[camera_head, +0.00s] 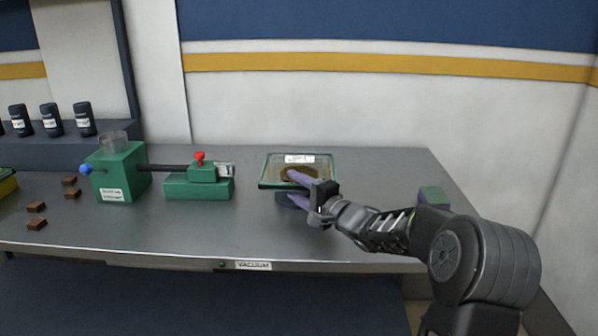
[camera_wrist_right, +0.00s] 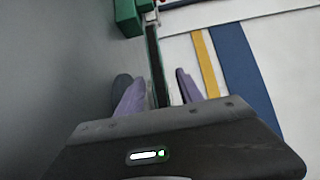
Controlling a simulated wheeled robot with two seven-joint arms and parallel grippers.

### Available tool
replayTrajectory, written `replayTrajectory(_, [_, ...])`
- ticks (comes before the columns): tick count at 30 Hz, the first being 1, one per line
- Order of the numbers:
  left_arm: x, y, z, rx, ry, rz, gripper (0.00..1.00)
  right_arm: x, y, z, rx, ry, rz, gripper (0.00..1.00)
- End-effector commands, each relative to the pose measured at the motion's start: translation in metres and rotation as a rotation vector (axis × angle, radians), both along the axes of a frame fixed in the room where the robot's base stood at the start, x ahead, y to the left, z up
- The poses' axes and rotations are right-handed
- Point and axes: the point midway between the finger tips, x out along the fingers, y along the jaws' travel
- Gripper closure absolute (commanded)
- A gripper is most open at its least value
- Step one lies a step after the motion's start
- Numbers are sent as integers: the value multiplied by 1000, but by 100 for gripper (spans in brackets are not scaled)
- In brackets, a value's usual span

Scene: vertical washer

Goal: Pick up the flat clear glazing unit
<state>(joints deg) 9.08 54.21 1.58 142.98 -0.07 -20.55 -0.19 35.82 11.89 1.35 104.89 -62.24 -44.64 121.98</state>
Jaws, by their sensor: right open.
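The flat clear glazing unit (camera_head: 270,177) has green edges and a white label on top. It lies level above the bench on a dark round support (camera_head: 284,199) in the head view. My right gripper (camera_head: 297,188) is at its front right edge, with one purple finger above the pane and one below. In the right wrist view the unit shows edge-on as a narrow green-edged strip (camera_wrist_right: 155,65) between the two open fingers (camera_wrist_right: 160,92). Gaps show on both sides of it. My left gripper is in neither view.
A green vacuum fixture (camera_head: 122,172) with a black bar and red knob stands left of the unit on the grey bench (camera_head: 240,232). Small brown blocks (camera_head: 37,224) lie further left. A green-and-purple block (camera_head: 433,196) sits right, near my forearm. The wall is behind.

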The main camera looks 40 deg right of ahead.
Motion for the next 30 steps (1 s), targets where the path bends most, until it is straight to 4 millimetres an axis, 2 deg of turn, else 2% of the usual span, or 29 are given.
replayTrajectory(3, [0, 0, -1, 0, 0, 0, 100, 18, 2, -1, 0, 0, 2, 56])
replayTrajectory(6, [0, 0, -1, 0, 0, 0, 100, 26, 2, 0, 0, 0, 0, 56])
replayTrajectory(24, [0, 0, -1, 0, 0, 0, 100, 28, 3, 0, 0, 0, 0, 56])
replayTrajectory(30, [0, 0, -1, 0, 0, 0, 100, 27, 3, 0, 0, 0, 0, 71])
